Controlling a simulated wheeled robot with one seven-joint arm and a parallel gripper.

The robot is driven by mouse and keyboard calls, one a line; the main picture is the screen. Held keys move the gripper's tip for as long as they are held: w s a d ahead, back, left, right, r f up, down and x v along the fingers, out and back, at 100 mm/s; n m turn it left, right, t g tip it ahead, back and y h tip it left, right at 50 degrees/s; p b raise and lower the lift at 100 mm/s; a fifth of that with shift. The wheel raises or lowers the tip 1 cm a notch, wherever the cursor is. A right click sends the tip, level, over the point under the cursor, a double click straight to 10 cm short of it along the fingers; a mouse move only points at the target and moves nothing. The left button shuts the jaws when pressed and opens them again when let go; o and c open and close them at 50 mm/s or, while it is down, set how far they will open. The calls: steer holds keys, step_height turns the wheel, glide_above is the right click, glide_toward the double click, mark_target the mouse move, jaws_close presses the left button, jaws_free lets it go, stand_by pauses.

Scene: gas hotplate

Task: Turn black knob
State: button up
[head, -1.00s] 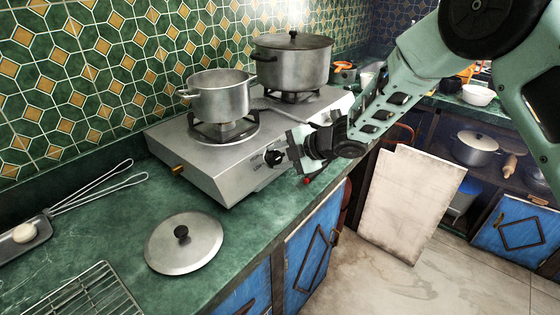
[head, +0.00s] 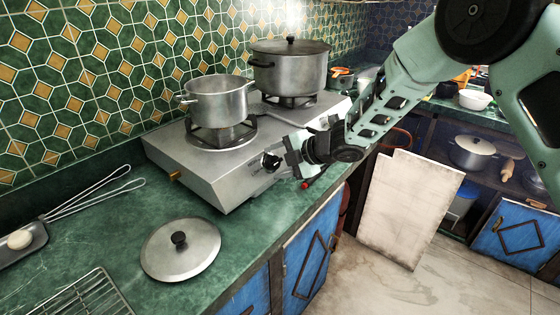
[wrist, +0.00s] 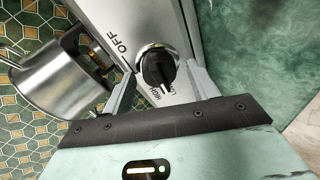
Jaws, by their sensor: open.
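The black knob (head: 271,161) is on the front face of the silver gas hotplate (head: 215,170). In the wrist view the black knob (wrist: 157,67) sits on a round silver base. Its raised grip runs toward the lower edge, near partly hidden lettering, while "OFF" is printed to its upper left. My gripper (head: 287,157) is close in front of the knob in the head view. In the wrist view my gripper (wrist: 162,78) is open, with one finger on each side of the knob. Gaps seem to show beside the knob; I cannot tell whether either finger touches it.
A small pot (head: 217,100) and a larger lidded pot (head: 290,70) stand on the burners. A loose lid (head: 180,248) and a wire rack (head: 88,300) lie on the green counter (head: 110,225). A pale board (head: 408,210) leans below at the right.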

steer(key=v, duration=1.7)
steer(key=shift+s+r+b, duration=0.15)
steer(key=shift+b, duration=0.3)
steer(key=shift+d, duration=0.15)
